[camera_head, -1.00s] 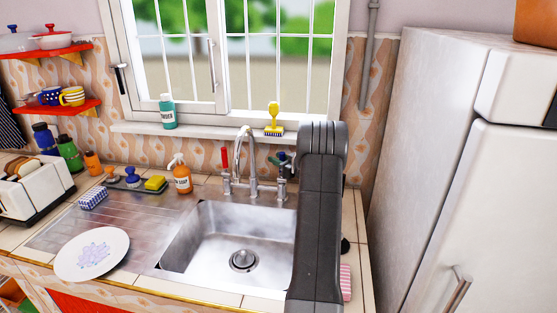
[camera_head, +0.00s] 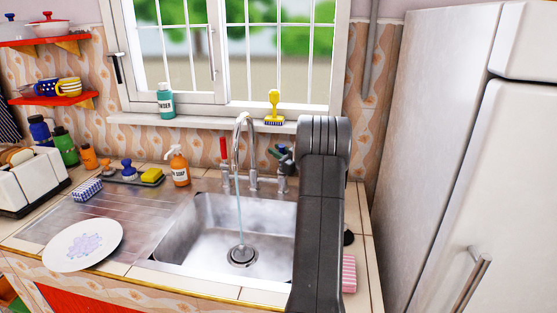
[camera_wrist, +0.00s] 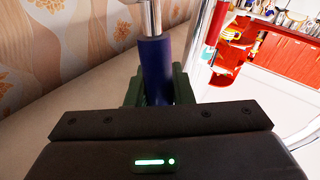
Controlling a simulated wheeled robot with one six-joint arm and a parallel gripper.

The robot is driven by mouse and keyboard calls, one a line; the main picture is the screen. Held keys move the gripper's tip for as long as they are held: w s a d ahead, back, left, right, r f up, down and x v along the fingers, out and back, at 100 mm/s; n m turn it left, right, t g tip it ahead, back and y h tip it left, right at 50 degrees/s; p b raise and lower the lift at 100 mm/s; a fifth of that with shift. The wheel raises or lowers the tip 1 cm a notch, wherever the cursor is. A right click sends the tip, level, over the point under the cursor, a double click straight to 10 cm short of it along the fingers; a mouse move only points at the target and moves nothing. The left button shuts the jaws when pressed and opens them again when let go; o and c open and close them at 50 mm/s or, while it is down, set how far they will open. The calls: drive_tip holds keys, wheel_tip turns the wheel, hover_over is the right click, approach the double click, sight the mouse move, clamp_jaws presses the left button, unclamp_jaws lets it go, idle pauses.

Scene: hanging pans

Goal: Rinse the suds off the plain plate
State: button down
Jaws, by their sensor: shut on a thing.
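The plain white plate (camera_head: 82,245) lies at the left on the front part of the drainboard, with a pale lilac patch of suds (camera_head: 85,244) in its middle. The metal tap (camera_head: 240,128) stands behind the sink (camera_head: 205,235), and a thin stream of water (camera_head: 240,212) falls from its spout to the drain. My gripper (camera_head: 284,154) is at the tap's right side, partly hidden by my arm. In the wrist view its green fingers (camera_wrist: 157,92) are shut on the blue tap handle (camera_wrist: 156,68). The red tap handle (camera_head: 224,149) is free on the left.
An orange soap bottle (camera_head: 180,170) and a tray with a yellow sponge (camera_head: 152,175) stand behind the drainboard. A toaster (camera_head: 30,182) is at far left. A pink striped cloth (camera_head: 349,274) lies right of the sink. The fridge (camera_head: 450,160) bounds the right. The sink basin is empty of dishes.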

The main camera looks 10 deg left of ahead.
drive_tip(key=shift+s+f+n+b, duration=0.15)
drive_tip(key=shift+s+n+b, duration=0.2)
drive_tip(key=shift+b, duration=0.5)
drive_tip(key=shift+y, duration=0.3)
drive_tip(key=c, duration=1.3)
unclamp_jaws()
drive_tip(key=b+v, duration=0.1)
drive_tip(key=v, duration=0.6)
drive_tip(key=shift+s+d, duration=0.1)
drive_tip(key=shift+d, duration=0.15)
